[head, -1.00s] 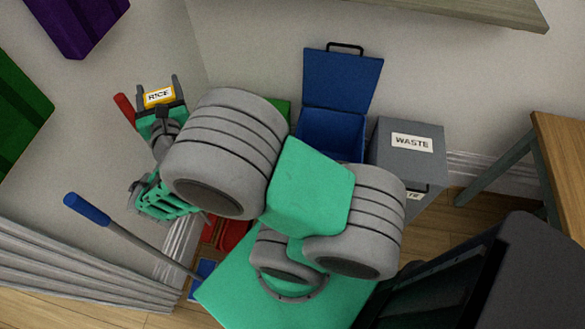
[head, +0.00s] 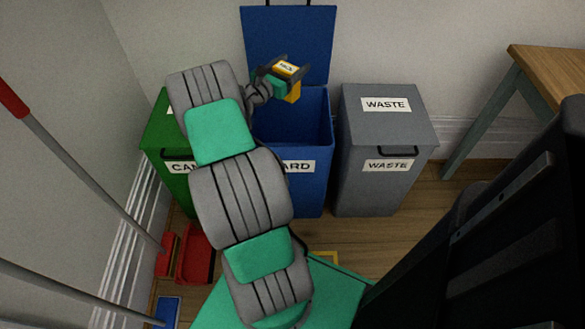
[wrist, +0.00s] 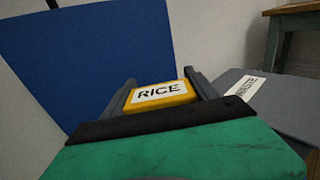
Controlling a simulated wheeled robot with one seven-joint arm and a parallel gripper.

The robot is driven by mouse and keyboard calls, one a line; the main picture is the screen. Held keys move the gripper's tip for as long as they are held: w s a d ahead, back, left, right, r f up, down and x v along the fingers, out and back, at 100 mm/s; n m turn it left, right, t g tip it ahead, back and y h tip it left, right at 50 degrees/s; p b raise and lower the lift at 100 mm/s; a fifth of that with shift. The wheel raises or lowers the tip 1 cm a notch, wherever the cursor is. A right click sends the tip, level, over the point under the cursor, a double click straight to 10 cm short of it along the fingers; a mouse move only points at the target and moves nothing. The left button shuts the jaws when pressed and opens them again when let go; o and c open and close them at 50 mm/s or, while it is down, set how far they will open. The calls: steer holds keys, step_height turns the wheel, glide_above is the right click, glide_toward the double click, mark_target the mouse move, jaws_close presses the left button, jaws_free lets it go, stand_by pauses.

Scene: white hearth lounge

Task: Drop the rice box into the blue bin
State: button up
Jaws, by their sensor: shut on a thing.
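The rice box (head: 293,92) is small and yellow with a white RICE label. My gripper (head: 289,68) is shut on it and holds it above the open blue bin (head: 318,125). The box also shows between the two fingers in the wrist view (wrist: 160,95). The blue bin's lid (head: 289,45) stands raised behind the gripper, against the wall. My arm hides part of the bin's front and its label, of which "ARD" shows. The inside of the bin shows as dark blue under the box.
A grey waste bin (head: 384,135) with its lid shut stands right of the blue bin. A green bin (head: 168,150) stands on the left, partly behind my arm. A wooden table (head: 550,70) is at the far right. A red dustpan (head: 196,252) lies on the floor.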

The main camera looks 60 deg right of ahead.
step_height(320, 180, down, 7)
steer(key=s+d+b, duration=0.1)
steer(key=s+b, duration=0.1)
steer(key=b, duration=0.4)
steer(key=shift+d+f+m+g, duration=0.2)
steer(key=shift+m+g, duration=0.1)
steer(key=shift+g, duration=0.1)
steer(key=shift+s, duration=0.1)
steer(key=o, duration=1.4)
steer(key=p+v, duration=0.2)
steer(key=v, duration=0.6)
steer(key=shift+r, duration=0.15)
